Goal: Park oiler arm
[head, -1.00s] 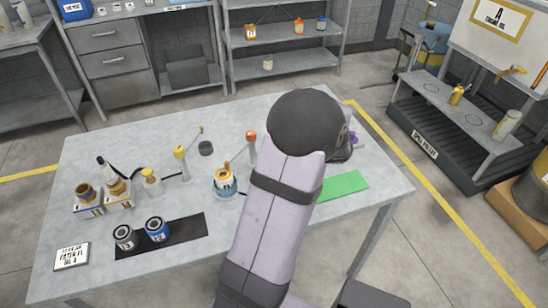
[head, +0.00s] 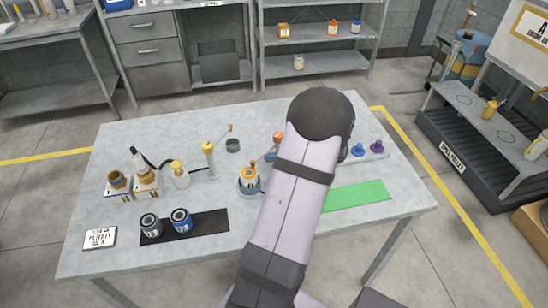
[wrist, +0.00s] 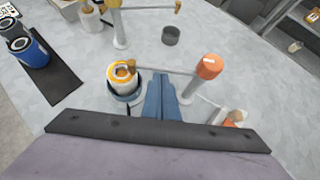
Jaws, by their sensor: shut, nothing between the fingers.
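An orange-capped post (wrist: 207,68) stands right of my gripper in the wrist view, and its cap also shows in the head view (head: 278,137). A thin grey oiler arm (wrist: 165,71) runs left from it, with a brass tip over a white and yellow can (wrist: 122,78) in a blue-grey holder (wrist: 127,98). The can also shows in the head view (head: 250,174). My gripper (wrist: 160,78) is shut and empty, its blue fingers between the can and the post; contact with the arm is unclear. My own arm hides the gripper in the head view.
A yellow-capped post (head: 209,160) with its own arm stands left, near a dark round cup (head: 233,145). Two cans stand on a black mat (head: 208,221). A green mat (head: 358,196) and blue and purple knobs (head: 376,147) lie right. The table's front middle is clear.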

